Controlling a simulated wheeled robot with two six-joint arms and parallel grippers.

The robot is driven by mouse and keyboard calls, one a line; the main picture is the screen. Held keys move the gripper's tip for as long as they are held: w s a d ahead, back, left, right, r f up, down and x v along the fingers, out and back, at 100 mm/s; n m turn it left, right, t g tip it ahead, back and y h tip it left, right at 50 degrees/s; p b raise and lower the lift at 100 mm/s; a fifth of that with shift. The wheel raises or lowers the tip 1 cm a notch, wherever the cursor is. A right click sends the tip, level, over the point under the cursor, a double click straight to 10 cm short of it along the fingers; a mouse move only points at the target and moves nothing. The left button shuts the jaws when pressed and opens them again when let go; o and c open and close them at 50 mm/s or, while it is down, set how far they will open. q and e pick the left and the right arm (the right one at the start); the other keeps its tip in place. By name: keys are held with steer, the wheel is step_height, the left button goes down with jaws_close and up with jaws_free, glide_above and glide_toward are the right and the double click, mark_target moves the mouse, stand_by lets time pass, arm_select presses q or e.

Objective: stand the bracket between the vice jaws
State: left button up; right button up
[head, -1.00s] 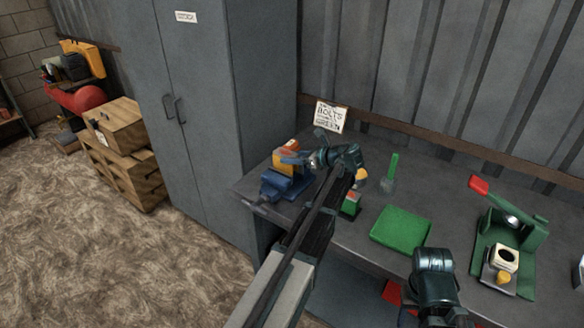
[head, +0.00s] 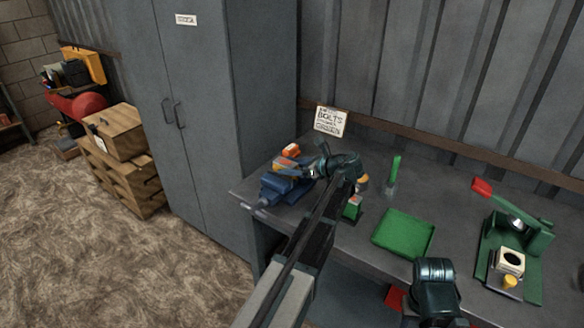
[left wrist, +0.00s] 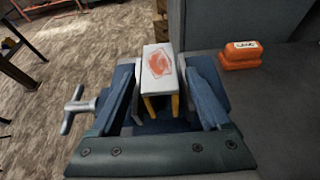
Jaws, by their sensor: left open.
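The blue vice (head: 282,190) stands at the left end of the bench; its T-handle (left wrist: 76,108) shows at left in the left wrist view. The bracket (left wrist: 158,68), with a pale top marked in orange and yellow legs, is upright in line with the vice jaws. Whether its foot rests on the vice is hidden. My left gripper (head: 304,172) is over the vice, its fingers apart on either side of the bracket, with a gap visible. Only part of my right arm shows at the bottom of the head view; its fingertips are out of sight.
An orange labelled box (left wrist: 240,55) lies on the bench behind the vice. A green tray (head: 403,234), an upright green-handled tool (head: 394,174) and a green press with a red handle (head: 512,235) stand further right. A cabinet (head: 205,110) stands left of the bench.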

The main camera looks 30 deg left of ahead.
arm_select(q)
steer(key=shift+r, duration=0.1)
steer(key=shift+d+r+p, duration=0.1)
steer(key=shift+r+p, duration=0.1)
steer(key=shift+p, duration=0.1)
steer(key=p+v, duration=0.4)
steer(key=v, duration=0.7)
steer(key=shift+d, duration=0.35)
steer(key=shift+s, duration=0.1)
steer(key=s+d+f+n+h, duration=0.4)
steer(key=s+d+n, duration=0.1)
steer(key=s+d, duration=0.3)
steer(key=s+d+f+n+h, duration=0.4)
steer(key=s+d+f+n, duration=0.1)
steer(key=s+d, duration=0.4)
steer(key=s+d+f+n+g+h, duration=0.1)
steer(key=s+d+f+n+h, duration=0.3)
steer(key=s+d, duration=0.5)
steer(key=shift+s+f+n, duration=0.2)
steer(key=shift+n, duration=0.5)
